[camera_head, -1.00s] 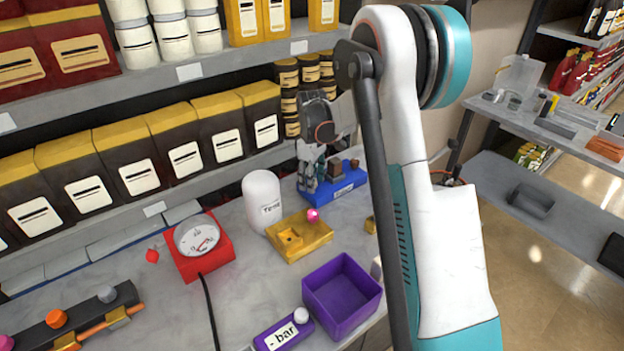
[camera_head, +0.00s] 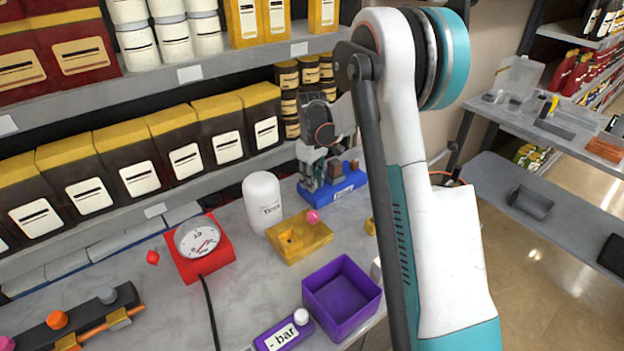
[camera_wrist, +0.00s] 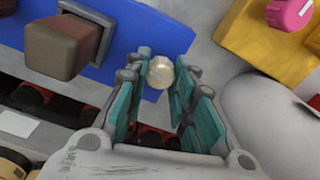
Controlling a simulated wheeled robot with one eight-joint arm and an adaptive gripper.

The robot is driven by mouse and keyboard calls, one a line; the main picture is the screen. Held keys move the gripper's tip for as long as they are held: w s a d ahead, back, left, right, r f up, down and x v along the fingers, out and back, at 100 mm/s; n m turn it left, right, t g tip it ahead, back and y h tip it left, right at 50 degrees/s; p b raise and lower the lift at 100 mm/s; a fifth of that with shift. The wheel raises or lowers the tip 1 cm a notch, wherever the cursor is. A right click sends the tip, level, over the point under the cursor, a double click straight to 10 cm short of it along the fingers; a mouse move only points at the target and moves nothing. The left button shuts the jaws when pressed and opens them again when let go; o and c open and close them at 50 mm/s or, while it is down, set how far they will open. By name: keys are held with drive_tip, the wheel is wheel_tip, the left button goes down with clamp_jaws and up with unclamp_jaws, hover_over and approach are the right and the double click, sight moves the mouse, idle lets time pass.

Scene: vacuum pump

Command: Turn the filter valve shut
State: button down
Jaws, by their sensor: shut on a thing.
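The blue filter block (camera_head: 348,186) lies at the back of the counter, below the shelf, with a white label on its front. In the wrist view the blue block (camera_wrist: 112,68) carries a brown square knob (camera_wrist: 62,48) at the left. A small round cream knob (camera_wrist: 161,72) sits near its edge. My gripper (camera_wrist: 167,72) has its two teal-padded fingers on either side of the round knob, closed on it. In the head view my gripper (camera_head: 315,176) is down at the left end of the blue block and hides part of it.
A white tank (camera_head: 262,204) and a yellow block (camera_head: 298,238) with a pink knob (camera_head: 313,216) stand close by. A red gauge (camera_head: 200,246), a purple bin (camera_head: 341,298) and a purple "- bar" block (camera_head: 283,336) are further forward. A shelf of boxes rises behind.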

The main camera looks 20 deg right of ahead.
drive_tip(key=m, duration=0.4)
drive_tip(key=shift+m, duration=0.3)
drive_tip(key=m, duration=0.3)
drive_tip(key=shift+m+p, duration=0.4)
drive_tip(key=m, duration=0.3)
drive_tip(key=shift+d+m, duration=0.1)
drive_tip(key=shift+m, duration=1.9)
drive_tip(key=c, duration=1.3)
unclamp_jaws()
drive_tip(key=shift+c, duration=0.2)
drive_tip(key=shift+r, duration=0.1)
